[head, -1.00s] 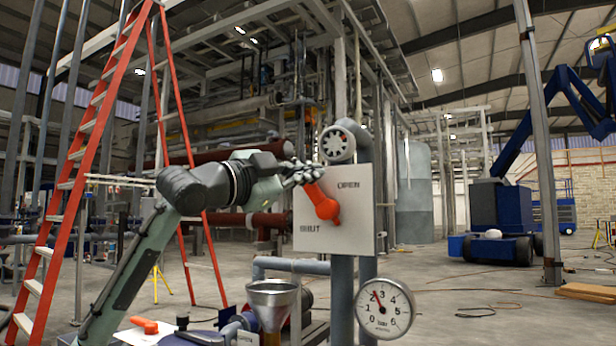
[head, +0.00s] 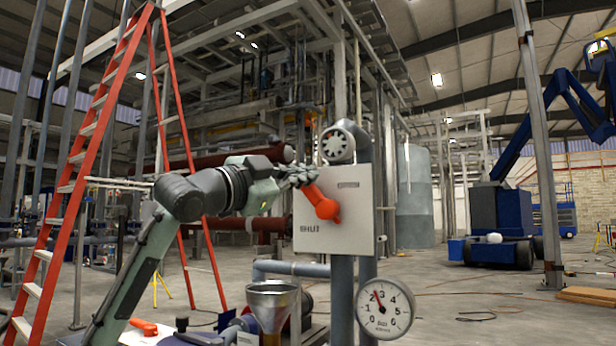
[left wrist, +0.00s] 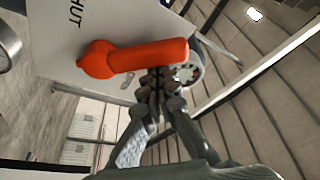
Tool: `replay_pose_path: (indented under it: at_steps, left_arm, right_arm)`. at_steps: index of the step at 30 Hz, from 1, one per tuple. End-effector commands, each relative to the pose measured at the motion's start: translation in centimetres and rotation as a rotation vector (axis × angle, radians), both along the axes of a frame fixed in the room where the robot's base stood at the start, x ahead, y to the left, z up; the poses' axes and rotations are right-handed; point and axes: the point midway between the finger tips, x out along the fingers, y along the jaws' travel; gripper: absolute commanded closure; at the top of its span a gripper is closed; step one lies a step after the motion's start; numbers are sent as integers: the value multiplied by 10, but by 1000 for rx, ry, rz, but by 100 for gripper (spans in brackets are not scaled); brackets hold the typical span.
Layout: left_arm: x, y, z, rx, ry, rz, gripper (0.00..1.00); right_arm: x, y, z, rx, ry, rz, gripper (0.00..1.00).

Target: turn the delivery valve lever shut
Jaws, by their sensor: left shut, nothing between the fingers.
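The orange delivery valve lever (head: 322,203) is on a white plate (head: 362,215) with a lower-left label that reads SHUT; the upper label is blurred. Its hub is at the lower right and its handle slants up and left. My left gripper (head: 303,178) is shut and empty at the handle's upper-left end. In the left wrist view the lever (left wrist: 135,58) lies across the picture, and the shut fingertips (left wrist: 158,85) are right beside the handle's long side. I cannot tell whether they touch it. My right gripper is not in view.
A pressure gauge (head: 385,308) and a metal funnel (head: 272,302) are below. An orange stepladder (head: 100,130) stands at the left. The floor at the right is largely open.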

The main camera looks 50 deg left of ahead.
Motion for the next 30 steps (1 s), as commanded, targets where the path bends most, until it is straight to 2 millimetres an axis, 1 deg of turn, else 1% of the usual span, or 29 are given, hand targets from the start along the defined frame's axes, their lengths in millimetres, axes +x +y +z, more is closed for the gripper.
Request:
replay_pose_path:
  at_steps: [5, 15, 21, 27, 30]
  left_arm:
    - [-2, 6, -7, -100, -33, -1, 100]
    - [-6, 21, -20, -403, -127, -2, 100]
    - [-8, 28, -28, -566, -179, -2, 100]
    - [-10, 31, -36, -693, -219, -3, 100]
    - [-10, 33, -39, -692, -217, 0, 100]
  right_arm:
    - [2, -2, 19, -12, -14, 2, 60]
    - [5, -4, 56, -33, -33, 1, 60]
    - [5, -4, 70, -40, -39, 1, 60]
    - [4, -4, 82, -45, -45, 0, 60]
    - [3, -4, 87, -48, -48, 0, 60]
